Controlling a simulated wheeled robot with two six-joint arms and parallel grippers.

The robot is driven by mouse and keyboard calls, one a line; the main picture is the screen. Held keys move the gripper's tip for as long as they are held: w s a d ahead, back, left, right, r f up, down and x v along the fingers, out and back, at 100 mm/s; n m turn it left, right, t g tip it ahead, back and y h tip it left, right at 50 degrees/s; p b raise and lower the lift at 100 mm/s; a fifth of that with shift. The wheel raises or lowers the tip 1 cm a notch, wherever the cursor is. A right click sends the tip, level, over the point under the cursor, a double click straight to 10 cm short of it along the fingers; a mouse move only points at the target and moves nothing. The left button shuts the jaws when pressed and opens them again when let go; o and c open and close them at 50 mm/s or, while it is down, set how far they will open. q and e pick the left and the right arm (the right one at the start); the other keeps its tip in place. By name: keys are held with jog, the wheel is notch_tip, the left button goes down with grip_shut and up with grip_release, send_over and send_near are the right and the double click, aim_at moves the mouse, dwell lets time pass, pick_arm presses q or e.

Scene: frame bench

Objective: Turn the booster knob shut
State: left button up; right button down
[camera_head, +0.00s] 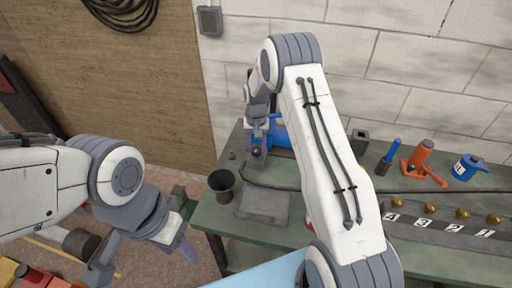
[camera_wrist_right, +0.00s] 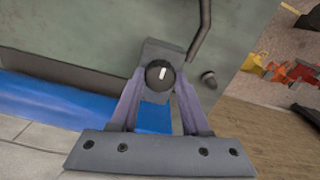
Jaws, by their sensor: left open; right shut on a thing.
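The booster knob (camera_wrist_right: 158,74) is round and black with a white pointer line, on a grey block (camera_wrist_right: 163,50) in the right wrist view. The line stands nearly upright there, leaning slightly right. My right gripper (camera_wrist_right: 160,78) is shut on the knob, one finger on each side. In the head view the right gripper (camera_head: 257,132) reaches down at the back left of the bench, beside a blue body (camera_head: 281,138); the knob (camera_head: 257,151) shows small and dark below it. My left gripper (camera_head: 178,245) is open and empty, left of the bench over the floor.
A numbered strip (camera_head: 440,229) with brass balls lies at right. My right arm hides the bench's middle. A small dark peg (camera_wrist_right: 209,79) stands near the knob.

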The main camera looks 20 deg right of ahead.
aim_at(256, 149)
jog(key=shift+w+r, duration=0.1)
jog(key=shift+c, duration=1.9)
grip_release()
notch_tip(256, 149, up, 10)
jog(key=b, duration=0.1)
jog(key=shift+r+b, duration=0.2)
jog(key=shift+b, duration=0.2)
